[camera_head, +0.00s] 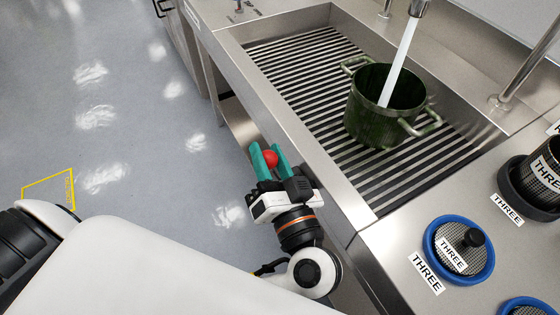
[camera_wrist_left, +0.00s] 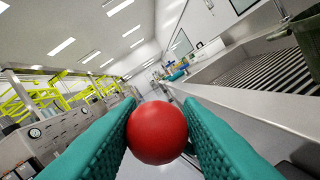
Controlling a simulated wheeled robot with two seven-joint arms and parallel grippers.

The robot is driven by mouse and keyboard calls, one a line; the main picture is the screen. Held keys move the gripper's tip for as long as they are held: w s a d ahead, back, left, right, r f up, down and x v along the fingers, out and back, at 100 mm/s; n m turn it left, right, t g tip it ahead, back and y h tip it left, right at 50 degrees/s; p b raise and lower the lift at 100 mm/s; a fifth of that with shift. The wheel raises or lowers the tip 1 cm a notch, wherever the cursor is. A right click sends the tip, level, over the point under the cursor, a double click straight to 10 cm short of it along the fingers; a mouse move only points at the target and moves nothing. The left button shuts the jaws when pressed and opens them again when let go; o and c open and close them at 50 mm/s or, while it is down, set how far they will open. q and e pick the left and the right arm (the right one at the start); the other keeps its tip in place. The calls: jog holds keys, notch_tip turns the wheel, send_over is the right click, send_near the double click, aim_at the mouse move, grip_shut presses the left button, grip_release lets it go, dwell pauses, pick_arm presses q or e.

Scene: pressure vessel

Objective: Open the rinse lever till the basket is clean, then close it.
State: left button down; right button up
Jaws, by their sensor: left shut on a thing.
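The rinse lever shows only as a red ball knob (camera_head: 270,158) at the front of the sink; its rod is hidden. My left gripper (camera_head: 267,155) has its teal fingers on either side of the knob and is shut on it. The knob (camera_wrist_left: 157,132) also sits between both fingers in the left wrist view. The basket (camera_head: 376,118) is a dark green, two-handled, pot-like vessel standing upright on the slatted sink floor. A white stream of water (camera_head: 400,62) runs from the spout (camera_head: 419,8) into it. My right gripper is not in view.
The steel sink (camera_head: 283,118) has a raised front rim beside my left arm. On the counter at right are a blue-rimmed mesh lid (camera_head: 437,240) and a dark mesh container (camera_head: 540,165), both near labels reading THREE. The grey floor (camera_head: 130,130) at left is mostly clear.

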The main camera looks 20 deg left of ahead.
pick_arm(q)
jog(key=shift+s+a+f+b, duration=0.35)
jog(key=shift+s+f, duration=0.15)
jog(key=shift+f, duration=0.1)
jog(key=shift+s+f, duration=0.1)
jog(key=shift+f, duration=0.05)
jog(key=shift+a+f, duration=0.1)
jog(key=c, duration=1.3)
grip_release()
jog(key=shift+o, duration=1)
jog(key=shift+s, duration=0.1)
